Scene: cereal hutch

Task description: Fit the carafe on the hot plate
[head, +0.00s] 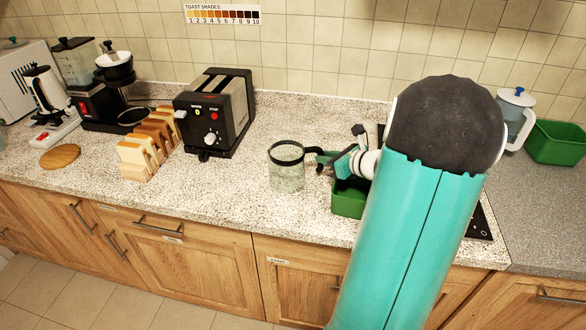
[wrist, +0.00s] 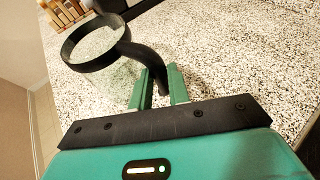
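The carafe (head: 287,172) is a clear glass vessel with a black rim band and black handle, upright at the middle of the counter. I cannot tell whether its base touches the counter. In the wrist view the carafe (wrist: 95,48) is at upper left, its handle reaching back toward me. My gripper (wrist: 160,78) has its two green fingers on either side of the handle, which fills the gap between them. In the head view my gripper (head: 326,160) is just right of the carafe. The hot plate (head: 133,117) appears as a dark round plate at the foot of the black coffee maker (head: 112,85), far left.
A black toaster (head: 212,115) and a rack of bread slices (head: 148,145) stand between the carafe and the coffee maker. A wooden disc (head: 60,157) lies at far left. A green bin (head: 347,200) is beside my arm. The counter in front of the toaster is clear.

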